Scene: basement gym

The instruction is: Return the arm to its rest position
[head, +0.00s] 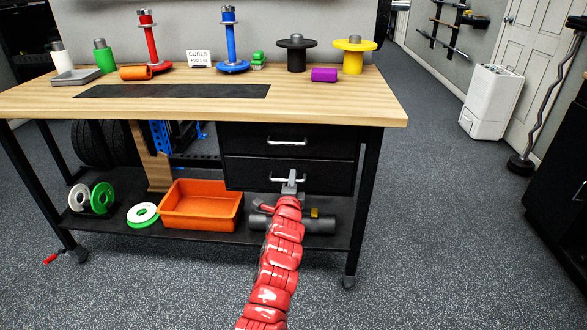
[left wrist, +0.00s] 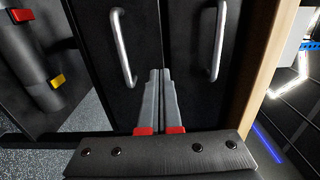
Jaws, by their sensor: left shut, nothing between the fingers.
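My left gripper (head: 291,184) is at the end of my red arm, in front of the workbench's lower drawer (head: 240,174). Its grey fingers are shut together with nothing between them. In the left wrist view, the shut fingers (left wrist: 160,78) point at the drawer fronts, between two silver handles, and touch neither. The lower drawer's handle (left wrist: 122,48) is on the left there, and the upper drawer's handle (left wrist: 216,42) is on the right. Both drawers look shut. How far the fingertips are from the fronts is hard to tell. My right gripper is not in view.
The wooden bench top (head: 330,102) carries weight posts, an orange roll and a purple roll (head: 324,75). An orange bin (head: 202,205) and a dark cylinder (head: 318,224) sit on the lower shelf (head: 230,238). The floor (head: 440,240) to the right is clear.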

